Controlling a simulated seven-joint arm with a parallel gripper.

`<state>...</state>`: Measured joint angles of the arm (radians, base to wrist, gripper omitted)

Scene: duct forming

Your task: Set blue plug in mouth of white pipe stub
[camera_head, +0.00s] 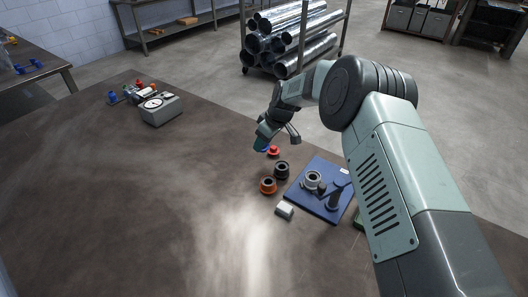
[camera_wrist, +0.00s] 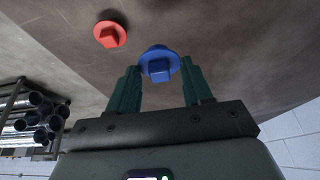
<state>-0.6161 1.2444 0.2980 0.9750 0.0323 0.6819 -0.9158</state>
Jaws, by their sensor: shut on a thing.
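My gripper (camera_wrist: 160,88) is shut on the blue plug (camera_wrist: 158,62), which sits between the fingertips with its round flange and square boss showing in the wrist view. In the head view my gripper (camera_head: 262,144) is over the table, left of the blue board, and the plug is mostly hidden at its tip. A pale, whitish pipe stub (camera_head: 313,179) stands upright on the blue board (camera_head: 312,208), its round mouth facing up. The stub is outside the wrist view. The gripper and plug are apart from it, farther back and to its left.
A red plug (camera_head: 273,151) lies on the table close to my gripper; it also shows in the wrist view (camera_wrist: 109,34). Black (camera_head: 282,168) and orange (camera_head: 268,186) fittings stand left of the board. A dark upright fitting (camera_head: 336,198) is beside the stub. The table's left side is mostly clear.

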